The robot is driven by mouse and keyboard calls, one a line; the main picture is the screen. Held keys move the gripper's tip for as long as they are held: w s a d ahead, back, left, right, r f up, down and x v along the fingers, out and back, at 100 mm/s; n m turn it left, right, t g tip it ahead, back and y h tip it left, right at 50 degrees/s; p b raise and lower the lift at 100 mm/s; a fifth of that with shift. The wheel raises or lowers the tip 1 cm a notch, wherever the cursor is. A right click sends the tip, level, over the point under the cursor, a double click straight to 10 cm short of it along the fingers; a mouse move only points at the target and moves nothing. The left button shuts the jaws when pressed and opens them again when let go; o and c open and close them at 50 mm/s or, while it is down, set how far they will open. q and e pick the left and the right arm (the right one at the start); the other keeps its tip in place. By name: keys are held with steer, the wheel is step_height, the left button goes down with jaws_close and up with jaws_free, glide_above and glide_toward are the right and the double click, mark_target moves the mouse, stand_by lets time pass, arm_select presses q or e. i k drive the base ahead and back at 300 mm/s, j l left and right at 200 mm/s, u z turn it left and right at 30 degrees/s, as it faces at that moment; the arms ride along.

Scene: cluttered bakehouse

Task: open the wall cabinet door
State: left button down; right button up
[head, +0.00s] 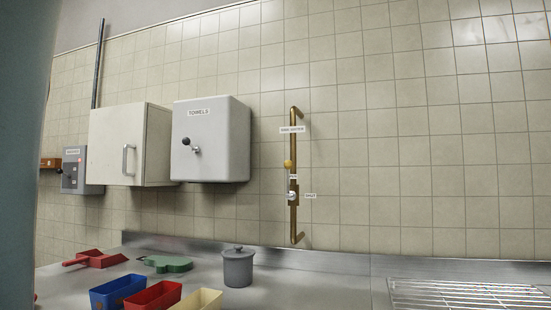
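The wall cabinet (160,150) is a cream box on the tiled wall at the left. Its door (107,135) looks shut, flush with the box. A grey upright bar handle (125,161) sits toward the door's right edge. Neither of my grippers shows in the head view, so their distance from the handle and what they hold cannot be told.
A grey towel dispenser (225,135) with a dark knob hangs close right of the cabinet. A grey switch box (72,172) is at its left. A brass pipe (294,215) stands farther right. The counter (330,285) below holds a lidded grey pot (238,268), coloured bins (152,300) and a wire rack (465,294).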

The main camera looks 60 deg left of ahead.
mark_target(115, 154)
steer(key=k+j+u, duration=0.1)
steer(key=u, duration=2.7)
steer(key=i+j+u, duration=0.1)
steer(key=i+j, duration=0.15)
steer(key=j, duration=0.15)
steer(key=i+j, duration=0.25)
steer(key=j, duration=0.15)
steer(key=i+j+u, duration=0.15)
steer(key=j, duration=0.25)
steer(key=i, duration=0.1)
